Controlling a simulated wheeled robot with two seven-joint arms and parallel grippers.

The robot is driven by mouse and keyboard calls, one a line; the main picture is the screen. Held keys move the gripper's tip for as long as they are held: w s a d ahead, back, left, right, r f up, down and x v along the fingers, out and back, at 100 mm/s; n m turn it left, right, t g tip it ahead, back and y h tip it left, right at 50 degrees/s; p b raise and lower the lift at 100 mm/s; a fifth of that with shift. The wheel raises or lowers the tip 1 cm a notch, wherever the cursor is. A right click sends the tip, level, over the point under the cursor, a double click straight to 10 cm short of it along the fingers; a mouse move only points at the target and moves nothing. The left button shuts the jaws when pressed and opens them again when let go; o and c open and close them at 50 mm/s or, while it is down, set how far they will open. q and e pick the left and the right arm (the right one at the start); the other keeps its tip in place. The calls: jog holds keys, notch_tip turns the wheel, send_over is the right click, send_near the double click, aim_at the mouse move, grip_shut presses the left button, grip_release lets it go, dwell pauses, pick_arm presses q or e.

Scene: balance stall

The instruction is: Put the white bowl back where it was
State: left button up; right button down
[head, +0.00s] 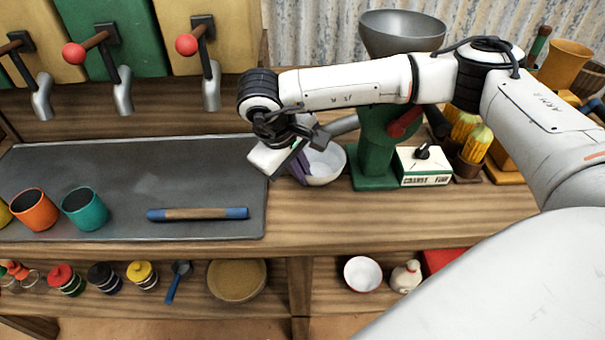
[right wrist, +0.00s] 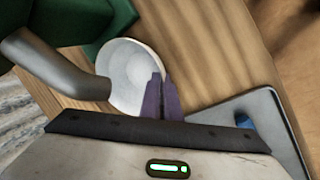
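The white bowl (head: 327,163) is at the counter beside the green grinder (head: 375,150), close by its grey spout (head: 345,125). My right gripper (head: 303,172) reaches down at the bowl's left side. In the right wrist view, its two purple fingers (right wrist: 162,92) are close together with the rim of the bowl (right wrist: 130,70) between them, one finger inside and one outside. The gripper looks shut on the rim. Whether the bowl touches the counter is hard to tell. My left gripper is not in view.
A grey mat (head: 130,165) holds a teal cup (head: 85,208), an orange cup (head: 35,209) and a blue-ended rod (head: 198,214). A labelled box (head: 423,167) stands right of the grinder. On the lower shelf are a red-rimmed white bowl (head: 362,273) and a tan round dish (head: 237,280).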

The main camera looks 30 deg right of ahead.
jog(key=shift+f, duration=0.2)
jog(key=c, duration=2)
grip_release()
jog(key=shift+r, duration=0.1)
jog(key=v, duration=1.2)
jog(key=shift+r, duration=0.15)
jog(key=shift+a, duration=0.15)
